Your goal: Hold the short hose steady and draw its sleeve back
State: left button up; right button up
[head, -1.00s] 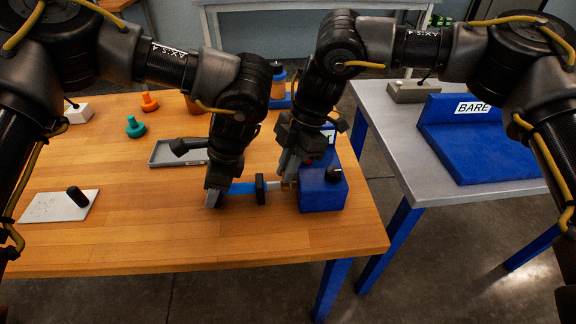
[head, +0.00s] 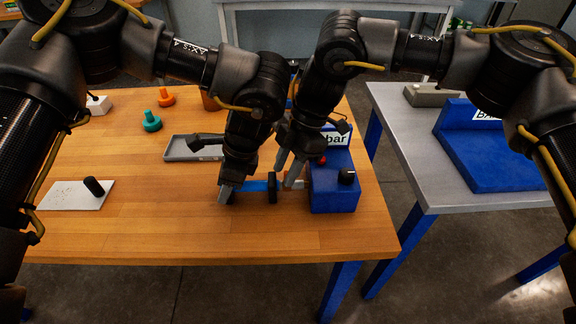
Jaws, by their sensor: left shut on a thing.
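The short hose (head: 255,186) is a blue tube lying level low over the wooden table. A black disc (head: 272,188) sits around its right part, and a light grey section (head: 299,185) lies between the disc and a blue block. I cannot tell which part is the sleeve. My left gripper (head: 227,194) is shut on the hose's left end, hiding that end. My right gripper (head: 284,178) is at the disc's right side, over the light grey section. Its fingers look spread, with nothing seen held between them.
The blue block (head: 333,192) has a "bar" label, a red button and a black knob. A grey tray (head: 185,148) lies behind my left gripper. Further left are teal (head: 152,122) and orange (head: 166,97) pieces and a white plate (head: 75,196). The table's front left is clear.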

jog(key=v, duration=1.2)
jog(key=shift+a, duration=0.1)
pick_arm(q)
jog(key=o, duration=1.2)
jog(key=v, duration=1.2)
jog(key=shift+d, duration=0.1)
